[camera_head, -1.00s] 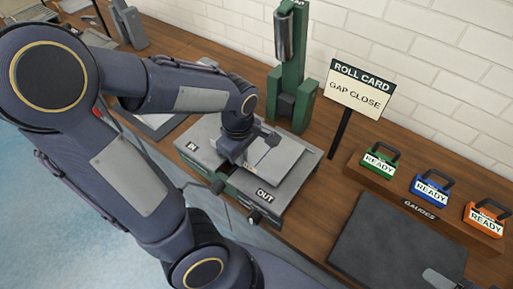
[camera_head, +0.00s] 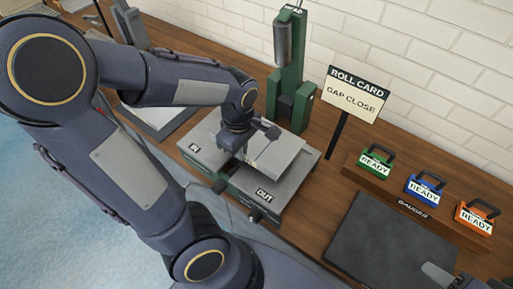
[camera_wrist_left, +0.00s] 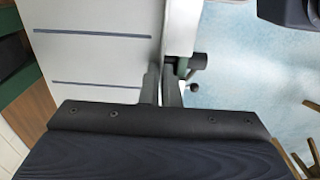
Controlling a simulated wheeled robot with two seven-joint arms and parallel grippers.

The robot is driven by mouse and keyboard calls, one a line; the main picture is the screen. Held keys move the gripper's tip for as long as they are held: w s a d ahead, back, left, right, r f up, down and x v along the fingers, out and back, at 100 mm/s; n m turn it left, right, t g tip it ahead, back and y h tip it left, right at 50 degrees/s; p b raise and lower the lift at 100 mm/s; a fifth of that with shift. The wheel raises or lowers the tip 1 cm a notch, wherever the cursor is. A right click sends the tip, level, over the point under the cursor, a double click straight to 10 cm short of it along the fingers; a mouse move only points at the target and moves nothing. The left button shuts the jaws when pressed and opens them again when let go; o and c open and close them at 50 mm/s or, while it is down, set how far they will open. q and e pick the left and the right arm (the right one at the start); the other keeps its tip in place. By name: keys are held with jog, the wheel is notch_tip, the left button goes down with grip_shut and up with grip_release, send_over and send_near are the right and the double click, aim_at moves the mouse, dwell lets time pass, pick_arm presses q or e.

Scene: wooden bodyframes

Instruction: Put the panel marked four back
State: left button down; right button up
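A pale grey panel (camera_head: 283,151) lies over the bed of the grey and green roller machine (camera_head: 205,162), between the plates marked IN and OUT. I see no number four on it. My left gripper (camera_head: 254,155) points down at the panel's left side. In the left wrist view its two fingers (camera_wrist_left: 162,88) are close together beside a pale plate (camera_wrist_left: 95,45) with two dark lines. I cannot tell if an edge is pinched between them. A grey part at the bottom right (camera_head: 438,275) may be my right gripper, cut off by the frame.
A green press-like post (camera_head: 290,65) stands behind the machine. A sign reading ROLL CARD, GAP CLOSE (camera_head: 355,95) stands to its right. Green, blue and orange gauges (camera_head: 425,188) marked READY sit on a wooden stand. A bare dark mat (camera_head: 385,245) lies in front of them.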

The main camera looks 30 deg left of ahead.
pick_arm(q)
jog(key=shift+r+p, duration=1.9)
jog(key=shift+r, duration=0.35)
jog(key=shift+f, duration=0.1)
